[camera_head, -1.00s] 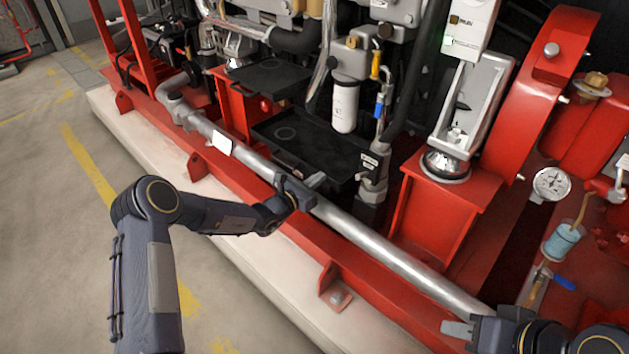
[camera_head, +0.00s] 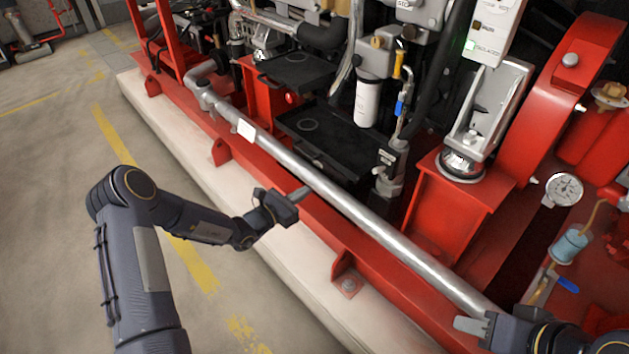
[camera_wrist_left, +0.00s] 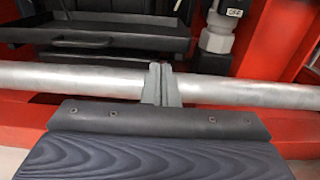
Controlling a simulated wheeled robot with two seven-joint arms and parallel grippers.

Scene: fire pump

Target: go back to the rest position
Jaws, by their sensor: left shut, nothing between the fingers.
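My left gripper (camera_head: 301,194) is over the front edge of the red pump frame, on the near side of the long silver pipe (camera_head: 330,190). Its fingers are together with nothing between them. In the left wrist view the shut fingers (camera_wrist_left: 161,84) stand in front of the silver pipe (camera_wrist_left: 70,78). My right gripper (camera_head: 470,324) is at the lower right, close to the lower end of the pipe. Only part of its fingers shows, and I cannot tell how far apart they are.
The red frame (camera_head: 345,262) stands on a pale concrete plinth (camera_head: 290,262). Black trays (camera_head: 325,135), a white filter (camera_head: 367,103) and a gauge (camera_head: 564,190) are on the machine. Open floor (camera_head: 45,200) with yellow lines is at the left.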

